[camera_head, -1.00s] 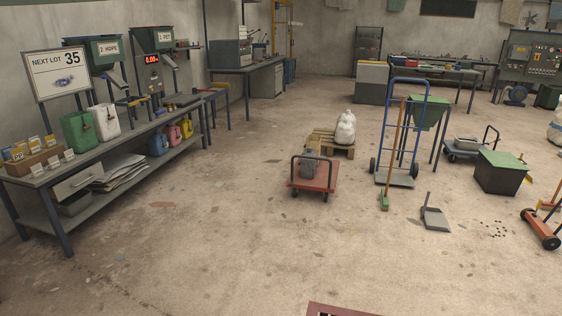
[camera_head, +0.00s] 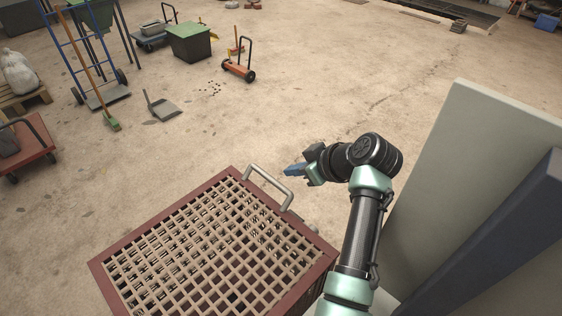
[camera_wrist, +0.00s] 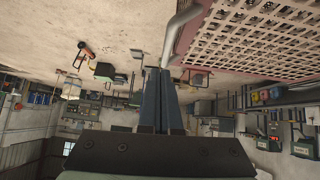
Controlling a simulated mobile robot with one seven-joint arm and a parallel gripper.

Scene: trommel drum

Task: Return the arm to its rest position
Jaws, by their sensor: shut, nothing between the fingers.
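My gripper (camera_head: 293,170) shows in the head view at the end of my raised arm, just right of and beyond a metal handle (camera_head: 268,186). Its blue fingers point left. In the wrist view my gripper (camera_wrist: 157,75) has its two dark blue fingers together with nothing between them. The room appears upside down in that view.
A dark red frame with a tan grid (camera_head: 206,250) lies below and left of my arm, close to it. The wrist view also shows this grid (camera_wrist: 255,35) at upper right. A large pale panel (camera_head: 470,190) stands close at right. The floor beyond is open, with an orange cart (camera_head: 238,69), a dustpan (camera_head: 163,107) and a green-lidded bin (camera_head: 190,43).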

